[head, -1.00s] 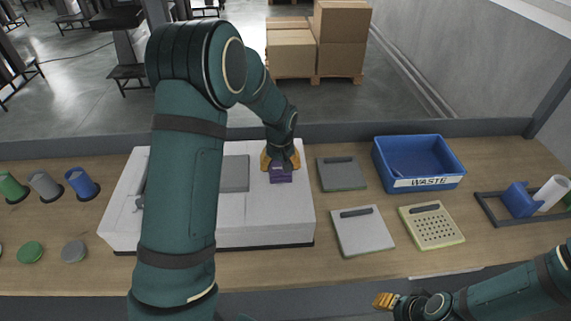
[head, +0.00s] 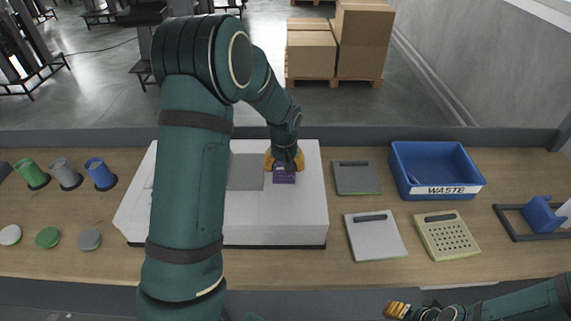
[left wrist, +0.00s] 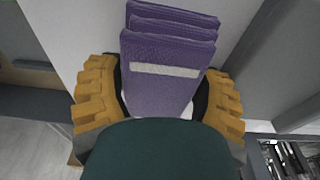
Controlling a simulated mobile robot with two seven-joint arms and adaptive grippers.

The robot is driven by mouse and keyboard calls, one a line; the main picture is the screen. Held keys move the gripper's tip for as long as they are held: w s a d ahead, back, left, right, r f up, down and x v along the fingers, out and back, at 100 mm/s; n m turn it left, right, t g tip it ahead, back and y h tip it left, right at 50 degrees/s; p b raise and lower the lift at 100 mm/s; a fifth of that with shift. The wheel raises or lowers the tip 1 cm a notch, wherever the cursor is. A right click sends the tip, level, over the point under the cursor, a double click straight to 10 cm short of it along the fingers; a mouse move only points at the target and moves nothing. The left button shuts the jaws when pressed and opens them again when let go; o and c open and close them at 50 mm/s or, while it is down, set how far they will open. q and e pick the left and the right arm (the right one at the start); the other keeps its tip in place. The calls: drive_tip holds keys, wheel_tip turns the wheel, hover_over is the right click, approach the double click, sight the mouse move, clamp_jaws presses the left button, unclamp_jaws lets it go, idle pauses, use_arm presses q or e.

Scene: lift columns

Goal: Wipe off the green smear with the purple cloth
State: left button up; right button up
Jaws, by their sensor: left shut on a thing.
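The purple cloth (head: 284,178) is a folded stack with a pale band, at the right part of the white unit's top (head: 305,205). My left gripper (head: 284,163) points down and is shut on the cloth. In the left wrist view the cloth (left wrist: 160,90) sits between the yellow fingers (left wrist: 160,100), its folded layers reaching beyond them. I cannot tell whether it touches the white surface. I see no green smear; my left arm hides part of the white unit. My right gripper (head: 397,310) is low at the front edge, its finger opening too small to tell.
A grey panel (head: 246,172) lies left of the cloth. To the right are a dark plate (head: 357,178), a light plate (head: 376,238), a perforated plate (head: 447,236) and the blue WASTE bin (head: 435,165). Cups (head: 100,174) and lids (head: 88,239) stand at left.

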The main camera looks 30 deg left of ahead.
use_arm(q)
drive_tip(key=shift+s+a+r, duration=0.1)
drive_tip(key=shift+a+r, duration=0.15)
drive_tip(key=shift+r, duration=0.2)
wheel_tip(320, 180, up, 4)
drive_tip(key=p, duration=0.2)
drive_tip(key=shift+s+a+f+p, duration=0.1)
drive_tip(key=shift+s+f+p, duration=0.05)
drive_tip(key=shift+f+p, duration=0.15)
drive_tip(key=shift+r+p, duration=0.45)
drive_tip(key=shift+r, duration=0.3)
drive_tip(key=shift+w+d+r, duration=0.1)
drive_tip(key=shift+w+d, duration=0.1)
drive_tip(key=shift+r+p, duration=1.05)
drive_tip(key=shift+r, duration=0.4)
drive_tip(key=shift+s+f, duration=0.1)
